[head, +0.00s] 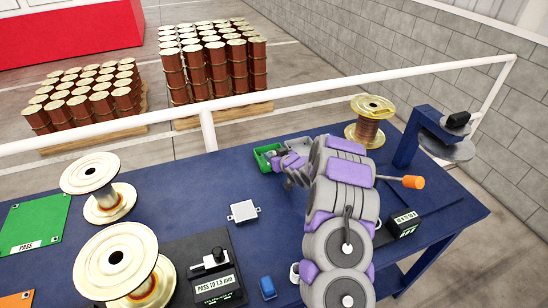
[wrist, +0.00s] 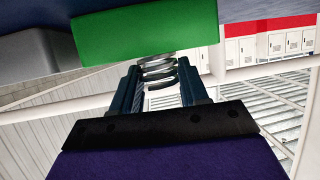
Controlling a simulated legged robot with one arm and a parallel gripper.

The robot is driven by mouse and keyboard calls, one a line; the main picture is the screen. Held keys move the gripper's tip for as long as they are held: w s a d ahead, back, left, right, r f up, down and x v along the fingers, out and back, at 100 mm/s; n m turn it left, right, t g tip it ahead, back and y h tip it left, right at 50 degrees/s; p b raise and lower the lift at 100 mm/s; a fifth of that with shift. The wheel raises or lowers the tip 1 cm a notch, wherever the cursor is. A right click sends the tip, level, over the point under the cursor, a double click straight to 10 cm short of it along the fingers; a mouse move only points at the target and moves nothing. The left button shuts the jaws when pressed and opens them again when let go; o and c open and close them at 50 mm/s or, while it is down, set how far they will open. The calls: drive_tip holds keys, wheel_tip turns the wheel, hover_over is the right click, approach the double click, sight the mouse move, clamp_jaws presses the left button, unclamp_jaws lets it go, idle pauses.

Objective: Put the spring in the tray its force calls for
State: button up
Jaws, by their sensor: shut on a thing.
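A metal coil spring (wrist: 158,72) sits between the two dark fingers of my gripper (wrist: 160,84) in the wrist view, and the fingers are shut on it. In the wrist view the green tray (wrist: 150,36) appears just beyond the spring, close to it; whether they touch I cannot tell. In the head view my gripper (head: 278,156) is at the green tray (head: 262,161) near the table's far edge, and the spring is too small to make out. A grey tray (wrist: 36,58) is beside the green one in the wrist view.
On the blue table (head: 190,190) are gold spools (head: 117,258), a small grey box (head: 243,211), a black gauge marked PASS TO 1.5 mm (head: 212,278) and a black box marked RESET (head: 404,220). A copper-wound spool (head: 368,132) and a blue stand (head: 412,140) are at right.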

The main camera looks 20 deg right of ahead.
drive_tip(key=shift+d, duration=0.2)
drive_tip(key=o, duration=1.1)
drive_tip(key=shift+d, duration=0.2)
drive_tip(key=shift+o, duration=0.2)
drive_tip(key=shift+a, duration=0.15)
drive_tip(key=p+v, duration=0.1)
drive_tip(key=v, duration=1.1)
drive_tip(key=s+a+r+g+h, duration=0.1)
drive_tip(key=s+a+r+g, duration=0.25)
drive_tip(key=s, duration=0.25)
drive_tip(key=s+a+r+g+h, duration=0.1)
drive_tip(key=s+a+r+g, duration=0.2)
drive_tip(key=s+r, duration=0.3)
drive_tip(key=s+a+r+g, duration=0.2)
drive_tip(key=s+a, duration=0.1)
drive_tip(key=s, duration=0.9)
drive_tip(key=s+a+r+m+g, duration=0.1)
drive_tip(key=s+a+r+g, duration=0.1)
drive_tip(key=s, duration=1)
drive_tip(key=s+a+r+g, duration=0.3)
drive_tip(key=s+a, duration=0.3)
drive_tip(key=s, duration=0.6)
drive_tip(key=shift+s+m+g, duration=0.3)
drive_tip(key=shift+g, duration=0.45)
